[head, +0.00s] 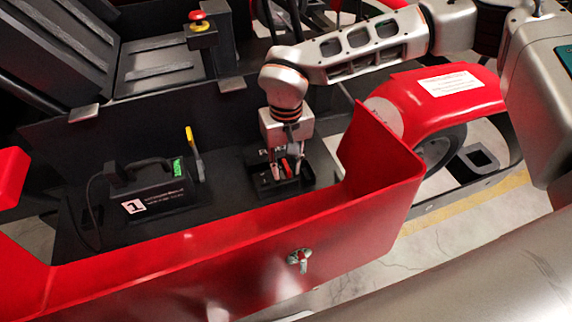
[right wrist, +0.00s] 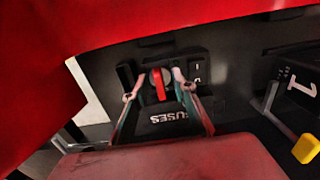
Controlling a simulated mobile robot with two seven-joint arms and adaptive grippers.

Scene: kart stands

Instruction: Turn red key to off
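The red key (right wrist: 159,86) sits on a black fuse box (right wrist: 168,125) marked FUSES, in the middle of the right wrist view. Its handle looks roughly lined up with the fingers. My right gripper (right wrist: 158,78) points at it, one finger on each side, with a gap visible around the key; I cannot tell whether a finger touches it. In the head view my right gripper (head: 284,158) hangs down over the fuse box (head: 304,183) on the kart floor, partly covering the key. My left gripper is not in view.
A black battery box (head: 160,190) marked 1, with a yellow-tipped lever (head: 190,137), stands left of the fuse box. The red kart side panel (head: 215,258) with a small latch (head: 300,258) rises in front. A red emergency button (head: 198,17) is behind. A red fender (head: 435,100) is at right.

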